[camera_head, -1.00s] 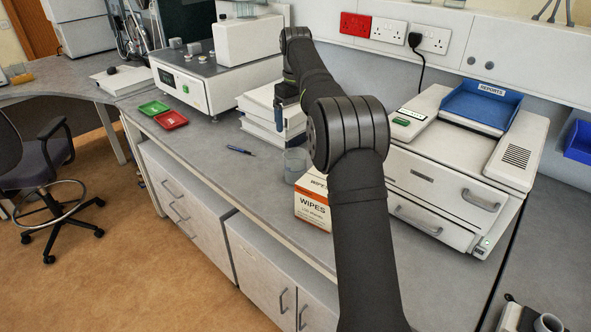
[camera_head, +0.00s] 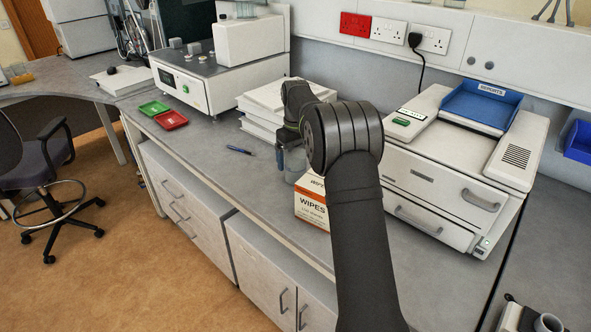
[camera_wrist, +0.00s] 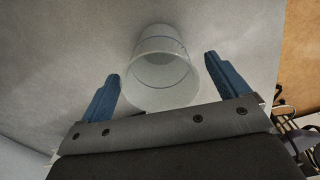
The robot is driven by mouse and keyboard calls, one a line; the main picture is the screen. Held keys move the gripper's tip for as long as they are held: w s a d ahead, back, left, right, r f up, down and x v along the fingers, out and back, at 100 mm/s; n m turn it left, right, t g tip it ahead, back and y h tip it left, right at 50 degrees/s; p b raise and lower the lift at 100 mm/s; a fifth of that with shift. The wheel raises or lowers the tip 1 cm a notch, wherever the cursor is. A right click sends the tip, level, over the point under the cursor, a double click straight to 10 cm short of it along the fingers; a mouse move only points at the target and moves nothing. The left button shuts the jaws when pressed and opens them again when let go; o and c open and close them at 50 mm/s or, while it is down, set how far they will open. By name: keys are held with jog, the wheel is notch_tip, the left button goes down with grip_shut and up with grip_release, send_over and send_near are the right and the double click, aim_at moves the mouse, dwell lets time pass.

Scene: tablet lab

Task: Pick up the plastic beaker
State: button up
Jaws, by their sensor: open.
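The clear plastic beaker (camera_wrist: 162,75) stands on the grey bench top, its open rim facing my wrist camera. My gripper (camera_wrist: 160,72) is open, with one blue finger on either side of the near part of the beaker's rim. A gap shows between each finger and the beaker wall, and nothing is held. In the head view the beaker (camera_head: 295,164) is partly hidden behind my gripper (camera_head: 291,160) and arm, just behind the wipes box. How far the fingertips reach down along the beaker is hard to tell.
The wipes box (camera_head: 311,204) stands close in front of the beaker. A stack of white paper or books (camera_head: 257,118) lies behind it. A blue pen (camera_head: 239,150) lies to the left on clear bench. A white printer-like machine (camera_head: 440,185) stands to the right.

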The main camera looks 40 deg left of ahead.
notch_tip(320, 180, down, 4)
jog(key=shift+r, duration=0.15)
jog(key=c, duration=1)
